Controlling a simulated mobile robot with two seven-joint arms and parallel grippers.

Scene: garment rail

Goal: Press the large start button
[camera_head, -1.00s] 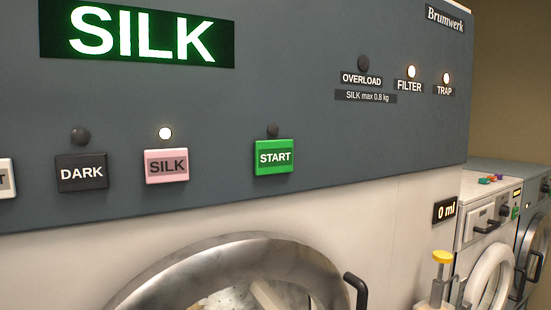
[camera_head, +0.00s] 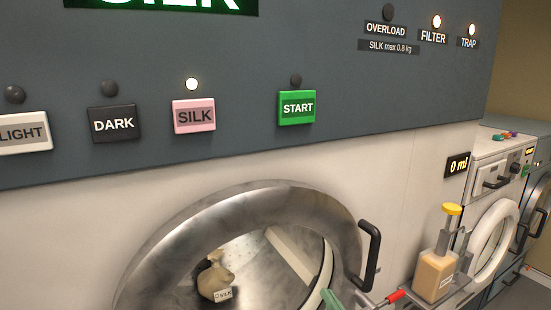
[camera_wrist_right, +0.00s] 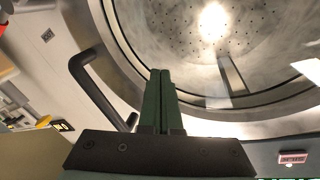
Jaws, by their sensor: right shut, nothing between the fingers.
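The green START button (camera_head: 297,107) is on the dark grey control panel, right of the pink SILK button (camera_head: 194,116). The small lamp above START is dark; the one above SILK is lit. My right gripper (camera_head: 328,296) shows only as green fingertips at the bottom edge of the head view, below the button and in front of the round door. In the right wrist view its two green fingers (camera_wrist_right: 160,100) are together, with nothing between them. The gripper is apart from the button. My left gripper is not in view.
The round metal door (camera_head: 150,262) has a black handle (camera_head: 370,255) near my right gripper. A tagged cloth bundle (camera_head: 213,278) shows through the door. A yellow-topped pump bottle (camera_head: 437,272) and a red-tipped rod (camera_head: 394,297) are at right. FILTER and TRAP lamps are lit.

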